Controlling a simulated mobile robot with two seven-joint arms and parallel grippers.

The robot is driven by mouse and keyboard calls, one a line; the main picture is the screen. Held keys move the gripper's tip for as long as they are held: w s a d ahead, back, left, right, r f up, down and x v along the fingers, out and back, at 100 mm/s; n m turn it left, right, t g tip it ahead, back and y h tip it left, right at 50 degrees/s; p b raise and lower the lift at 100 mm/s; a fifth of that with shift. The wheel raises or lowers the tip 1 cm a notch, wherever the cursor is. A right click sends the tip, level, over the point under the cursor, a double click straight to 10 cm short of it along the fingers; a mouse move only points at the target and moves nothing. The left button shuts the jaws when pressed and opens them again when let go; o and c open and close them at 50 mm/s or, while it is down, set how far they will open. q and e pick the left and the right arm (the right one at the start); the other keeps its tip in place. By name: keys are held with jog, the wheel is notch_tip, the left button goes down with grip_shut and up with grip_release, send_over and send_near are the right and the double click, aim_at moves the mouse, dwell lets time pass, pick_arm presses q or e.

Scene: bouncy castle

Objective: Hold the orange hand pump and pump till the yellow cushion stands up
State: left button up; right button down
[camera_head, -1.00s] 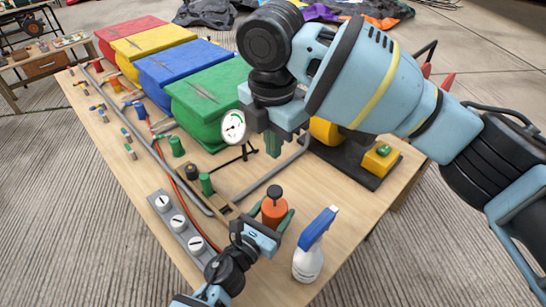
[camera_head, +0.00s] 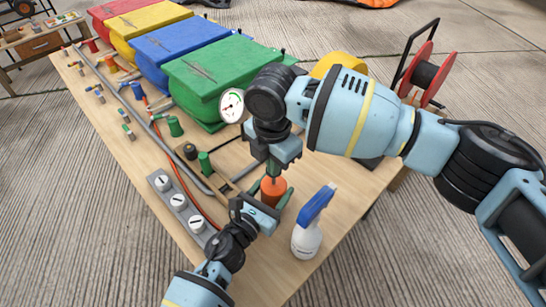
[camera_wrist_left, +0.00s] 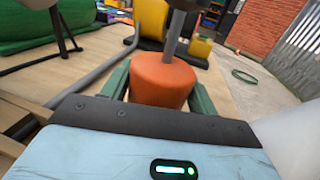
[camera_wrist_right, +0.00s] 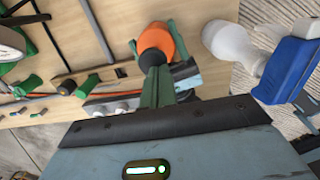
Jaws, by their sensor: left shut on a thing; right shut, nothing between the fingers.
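The orange hand pump (camera_head: 273,190) stands upright near the table's front end. My left gripper (camera_head: 270,197) is shut around its body; the left wrist view shows the orange body (camera_wrist_left: 163,78) between green fingers and a grey rod (camera_wrist_left: 174,38) above. My right gripper (camera_head: 273,172) is shut and empty, pointing down right over the pump. In the right wrist view its fingertips (camera_wrist_right: 155,75) are at the pump's black knob (camera_wrist_right: 151,58); I cannot tell if they touch. The yellow cushion (camera_head: 150,25) is a thick block in the back row, between red and blue ones.
A spray bottle (camera_head: 307,240) with a blue head stands close right of the pump. A grey panel with white knobs (camera_head: 180,207) lies left. The green cushion (camera_head: 222,75) and a round gauge (camera_head: 231,105) are behind. A red hose reel (camera_head: 420,75) is at right.

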jog(key=shift+d+f, duration=0.1)
jog(key=shift+f, duration=2.05)
jog(key=shift+r, duration=0.1)
notch_tip(320, 180, up, 14)
jog(key=shift+s+r, duration=0.2)
jog(key=shift+s, duration=0.1)
jog(key=r, duration=0.3)
jog(key=shift+d+r, duration=0.35)
jog(key=shift+r, duration=0.05)
